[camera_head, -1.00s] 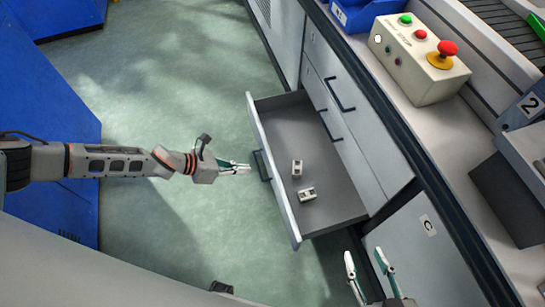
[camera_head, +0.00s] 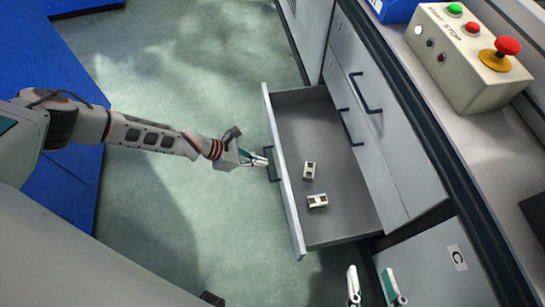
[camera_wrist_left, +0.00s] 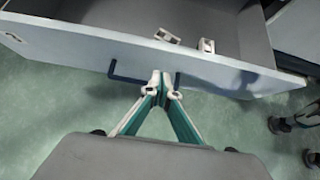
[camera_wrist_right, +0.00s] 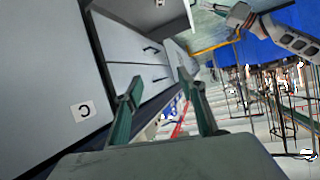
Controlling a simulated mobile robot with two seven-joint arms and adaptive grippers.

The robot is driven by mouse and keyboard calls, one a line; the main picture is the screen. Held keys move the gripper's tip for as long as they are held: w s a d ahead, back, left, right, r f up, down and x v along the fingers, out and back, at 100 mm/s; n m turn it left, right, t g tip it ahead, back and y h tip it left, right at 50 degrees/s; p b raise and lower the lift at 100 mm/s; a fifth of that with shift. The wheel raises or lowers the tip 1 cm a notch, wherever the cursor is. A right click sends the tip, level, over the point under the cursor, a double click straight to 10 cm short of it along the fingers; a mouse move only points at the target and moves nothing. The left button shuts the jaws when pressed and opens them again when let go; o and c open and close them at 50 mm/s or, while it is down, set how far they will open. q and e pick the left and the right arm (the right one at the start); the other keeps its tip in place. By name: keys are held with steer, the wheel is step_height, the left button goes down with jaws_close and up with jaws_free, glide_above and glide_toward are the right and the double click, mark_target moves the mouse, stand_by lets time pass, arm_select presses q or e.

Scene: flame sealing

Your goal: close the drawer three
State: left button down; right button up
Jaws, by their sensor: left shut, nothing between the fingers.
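The open drawer (camera_head: 285,190) is pulled well out from the grey cabinet, with two small white fittings (camera_head: 309,171) (camera_head: 317,201) inside. Its dark bar handle (camera_head: 268,148) is on the front panel; the handle also shows in the left wrist view (camera_wrist_left: 115,74). My left gripper (camera_head: 264,160) is shut and empty, its tips at the drawer's front by the handle. In the left wrist view its fingertips (camera_wrist_left: 163,90) lie between the handle's two ends; I cannot tell whether they touch. My right gripper (camera_head: 371,272) is open and empty, near the cabinet door marked C.
Closed drawers (camera_head: 365,125) sit beside the open one, with the cabinet door C (camera_head: 440,270) nearer. A control box (camera_head: 465,55) with a red stop button stands on the worktop. Green floor (camera_head: 190,90) is clear before the drawer. Blue units (camera_head: 60,180) stand at left.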

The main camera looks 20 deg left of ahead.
arm_select(q)
steer(key=shift+w+d+r, duration=0.2)
steer(key=shift+w+d, duration=0.55)
steer(key=shift+d, duration=0.25)
steer(key=shift+w+d+r, duration=0.1)
steer(key=shift+w+d, duration=0.25)
steer(key=shift+d, duration=0.1)
arm_select(e)
steer(key=shift+s+a+f+m, duration=0.1)
steer(key=shift+s+a+m, duration=0.05)
steer(key=shift+a+m, duration=0.4)
arm_select(q)
steer(key=shift+d, duration=0.1)
